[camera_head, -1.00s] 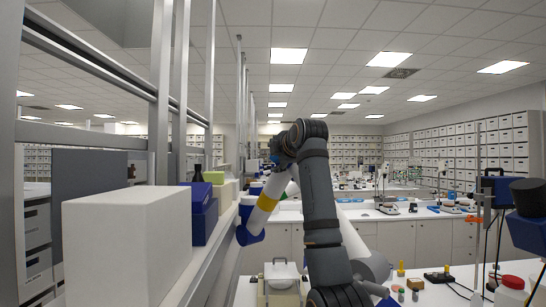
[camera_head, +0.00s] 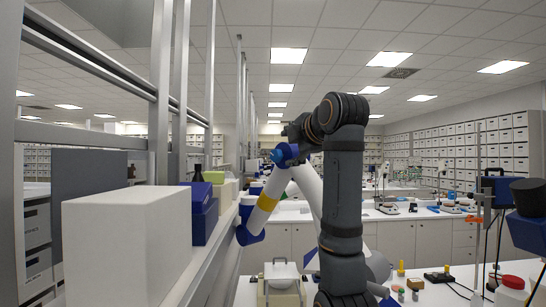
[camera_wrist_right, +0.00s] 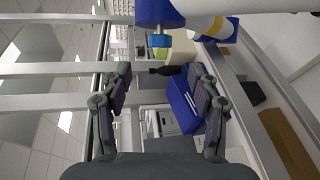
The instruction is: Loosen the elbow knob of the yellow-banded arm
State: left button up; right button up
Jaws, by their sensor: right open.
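The yellow-banded arm is white, with a yellow band (camera_head: 268,202) and blue joints, and leans beside the left shelf in the head view. Its blue elbow (camera_head: 289,153) carries a lighter blue knob (camera_head: 276,157). In the right wrist view the elbow (camera_wrist_right: 157,14) is at the top, and the knob (camera_wrist_right: 160,41) points down toward the space between my fingers. My right gripper (camera_wrist_right: 160,76) is open and empty, with the knob ahead of its fingertips. In the head view my dark right arm hides most of that gripper. My left gripper is not in view.
A white bench with a red-lidded jar (camera_head: 512,283) and small bottles stands at the lower right.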

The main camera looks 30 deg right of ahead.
aim_at(277, 155)
jog(key=w+d+m, duration=0.1)
jog(key=w+m, duration=0.2)
jog(key=m, duration=0.9)
jog(key=w+d+f+m, duration=0.1)
jog(key=w+m, duration=0.3)
jog(key=m, duration=0.8)
jog(key=w+d+f+m, duration=0.1)
jog(key=w+m, duration=0.2)
jog(key=m, duration=0.9)
jog(key=shift+w, duration=0.4)
jog(key=shift+w+f, duration=0.15)
jog(key=shift+w, duration=0.05)
jog(key=shift+a, duration=0.1)
